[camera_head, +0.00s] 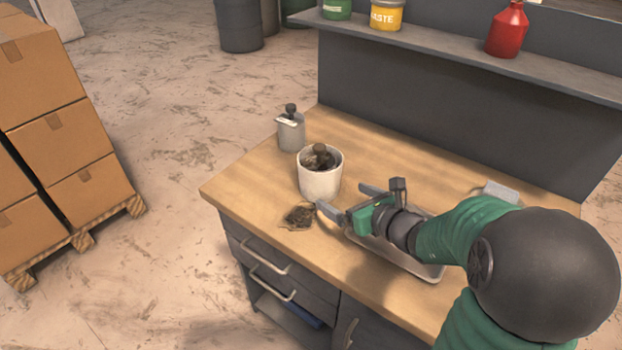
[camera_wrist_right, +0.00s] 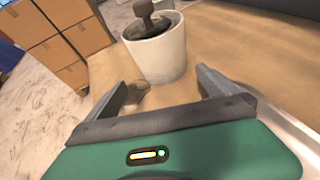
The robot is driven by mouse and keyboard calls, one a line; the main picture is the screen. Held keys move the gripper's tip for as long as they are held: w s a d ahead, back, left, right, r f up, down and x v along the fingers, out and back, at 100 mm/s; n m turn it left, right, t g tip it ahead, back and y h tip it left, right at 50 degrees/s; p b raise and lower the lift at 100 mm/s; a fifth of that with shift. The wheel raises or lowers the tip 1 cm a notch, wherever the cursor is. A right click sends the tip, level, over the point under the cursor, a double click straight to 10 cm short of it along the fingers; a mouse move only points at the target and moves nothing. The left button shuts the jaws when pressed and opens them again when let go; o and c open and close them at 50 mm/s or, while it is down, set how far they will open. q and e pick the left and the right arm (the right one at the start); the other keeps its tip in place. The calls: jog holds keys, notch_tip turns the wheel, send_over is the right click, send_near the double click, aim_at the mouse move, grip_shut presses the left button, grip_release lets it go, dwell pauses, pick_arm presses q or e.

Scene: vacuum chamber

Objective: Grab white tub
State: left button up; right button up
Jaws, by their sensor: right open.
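The white tub (camera_head: 320,182) stands upright on the wooden workbench, with dark contents and a dark knobbed object in it. It also shows ahead of the fingers in the right wrist view (camera_wrist_right: 160,58). My right gripper (camera_head: 340,201) is open, just right of the tub in the head view and pointing toward it. In the right wrist view, the two fingers (camera_wrist_right: 165,88) are spread with the tub beyond and between their tips, apparently not gripped. My left gripper is not in view.
A grey canister (camera_head: 290,132) stands behind the tub. A dark debris pile (camera_head: 298,216) lies in front. A metal tray (camera_head: 425,268) sits under my right arm. A shelf (camera_head: 450,52) with a red bottle (camera_head: 507,30) runs along the back. Boxes (camera_head: 60,125) stand at left.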

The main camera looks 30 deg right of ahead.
aim_at(332, 190)
jog(key=x, duration=0.5)
jog(key=b+x, duration=0.1)
jog(key=x, duration=0.1)
jog(key=shift+w+d+f, duration=0.2)
jog(key=shift+d+f, duration=0.05)
jog(key=shift+f, duration=0.1)
jog(key=shift+w+d+f, duration=0.15)
jog(key=shift+w, duration=0.15)
jog(key=x, duration=0.4)
jog(key=shift+w+a+b, duration=0.25)
jog(key=shift+w+b, duration=0.05)
jog(key=shift+b, duration=0.05)
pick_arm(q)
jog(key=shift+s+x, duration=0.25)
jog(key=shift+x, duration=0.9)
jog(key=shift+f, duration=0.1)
pick_arm(e)
jog(key=shift+s+f, duration=0.1)
jog(key=shift+s, duration=0.05)
jog(key=c, duration=1.1)
jog(key=shift+o, duration=0.2)
